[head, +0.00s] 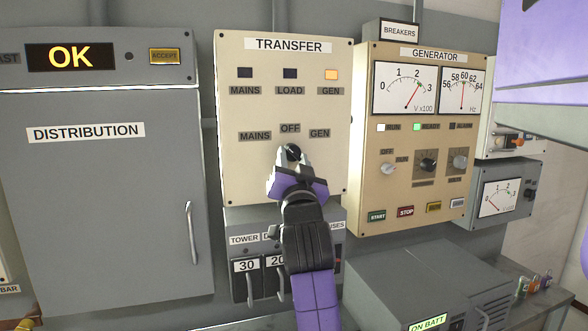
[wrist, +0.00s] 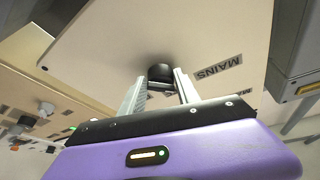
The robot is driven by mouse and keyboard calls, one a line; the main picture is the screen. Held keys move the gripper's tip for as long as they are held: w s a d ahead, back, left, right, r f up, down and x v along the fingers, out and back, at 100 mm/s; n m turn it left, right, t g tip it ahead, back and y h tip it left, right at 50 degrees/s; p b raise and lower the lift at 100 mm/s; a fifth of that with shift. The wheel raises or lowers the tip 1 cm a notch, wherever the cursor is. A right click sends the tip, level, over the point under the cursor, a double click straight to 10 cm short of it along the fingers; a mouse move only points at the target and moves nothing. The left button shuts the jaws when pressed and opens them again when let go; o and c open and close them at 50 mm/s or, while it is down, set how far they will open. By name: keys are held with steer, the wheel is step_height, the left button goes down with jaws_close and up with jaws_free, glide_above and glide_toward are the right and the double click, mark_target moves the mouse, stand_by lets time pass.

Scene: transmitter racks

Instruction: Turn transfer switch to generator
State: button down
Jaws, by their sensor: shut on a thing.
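The cream transfer panel (head: 285,190) is in the middle of the head view. Its round black transfer switch knob (head: 292,151) sits below the OFF label, between the MAINS and GEN labels. The knob's pointer direction is hard to make out. The GEN lamp (head: 331,74) glows amber; the MAINS and LOAD lamps are dark. My gripper (head: 293,160) is at the knob and is shut on it. In the wrist view the two fingers (wrist: 160,88) stand on either side of the black knob (wrist: 160,74), near the MAINS label.
The generator panel (head: 365,215) stands to the right, with dials, knobs, START and STOP buttons and a lit green lamp. The grey distribution cabinet (head: 100,210) is on the left. Breakers (head: 246,283) sit below the transfer panel. A grey box (head: 420,275) juts out at lower right.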

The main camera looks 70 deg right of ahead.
steer(key=m+g+b, duration=0.1)
steer(key=m, duration=0.1)
steer(key=m+g+b, duration=0.1)
steer(key=m, duration=0.1)
steer(key=m+g+b, duration=0.1)
steer(key=m, duration=0.2)
steer(key=shift+w+a+r+b, duration=0.15)
steer(key=shift+w+a+b, duration=0.15)
steer(key=shift+b, duration=0.1)
steer(key=m, duration=0.2)
steer(key=m+g+y+b, duration=0.1)
steer(key=m, duration=0.3)
steer(key=shift+r+g+y+b, duration=0.3)
steer(key=shift+r+g, duration=0.1)
steer(key=m+y, duration=0.1)
steer(key=m, duration=0.1)
steer(key=m+y, duration=0.1)
steer(key=m, duration=0.1)
steer(key=shift+r+m+p, duration=0.35)
steer(key=shift+r+m, duration=0.05)
steer(key=shift+s+d+r+m+y+p, duration=0.1)
steer(key=shift+m+y+p, duration=0.3)
steer(key=shift+m, duration=0.45)
steer(key=shift+s+d+m+y+p, duration=0.1)
steer(key=shift+m+y+p, duration=0.3)
steer(key=shift+m, duration=0.45)
steer(key=c, duration=0.9)
jaws_free()
